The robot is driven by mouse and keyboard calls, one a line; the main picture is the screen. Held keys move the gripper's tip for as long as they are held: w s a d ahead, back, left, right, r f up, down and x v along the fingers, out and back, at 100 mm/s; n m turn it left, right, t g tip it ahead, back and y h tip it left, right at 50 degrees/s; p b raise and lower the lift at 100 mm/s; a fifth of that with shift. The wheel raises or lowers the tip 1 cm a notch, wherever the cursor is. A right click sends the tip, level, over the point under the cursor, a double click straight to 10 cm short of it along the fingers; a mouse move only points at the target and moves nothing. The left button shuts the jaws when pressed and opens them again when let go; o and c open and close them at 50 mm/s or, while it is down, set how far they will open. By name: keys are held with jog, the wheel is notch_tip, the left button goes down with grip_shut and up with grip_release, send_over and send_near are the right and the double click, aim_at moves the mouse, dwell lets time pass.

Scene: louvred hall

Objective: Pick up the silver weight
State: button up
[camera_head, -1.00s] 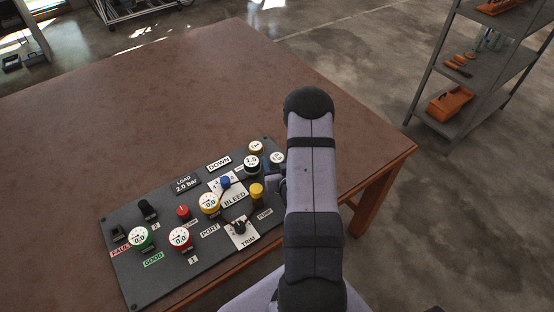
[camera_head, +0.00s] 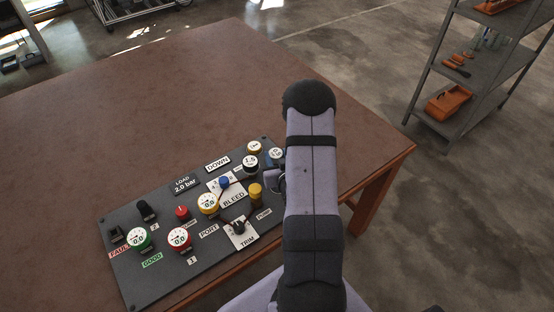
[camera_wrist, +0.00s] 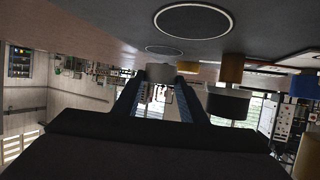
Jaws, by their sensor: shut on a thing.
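The silver weight (camera_head: 277,153) is at the far right corner of the dark panel, a small round piece with a pale marked top. In the wrist view, which looks upside down, it is a grey cylinder (camera_wrist: 155,72) between the tips of two dark blue fingers. My gripper (camera_wrist: 158,88) is shut on it. In the head view my arm hides most of the gripper, and only its edge shows beside the weight. I cannot tell whether the weight is clear of the panel.
A yellow-sided weight (camera_head: 254,147) and a black-sided one (camera_head: 250,163) stand close to the left. The panel (camera_head: 160,290) carries several gauges, knobs and labels. The brown table (camera_head: 150,100) is bare behind it. A shelf rack (camera_head: 470,80) stands at the right.

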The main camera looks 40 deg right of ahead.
jog(key=shift+r, duration=4.25)
notch_tip(320, 180, up, 7)
jog(key=p, duration=0.6)
jog(key=n+t+y, duration=0.1)
jog(key=n+y, duration=0.3)
jog(key=y, duration=0.1)
send_over(253, 165)
jog(key=shift+d+f, duration=0.1)
jog(key=shift+f, duration=2.8)
jog(key=shift+f, duration=0.1)
jog(key=shift+f+p, duration=0.4)
jog(key=shift+f, duration=1.35)
jog(key=shift+f, duration=0.15)
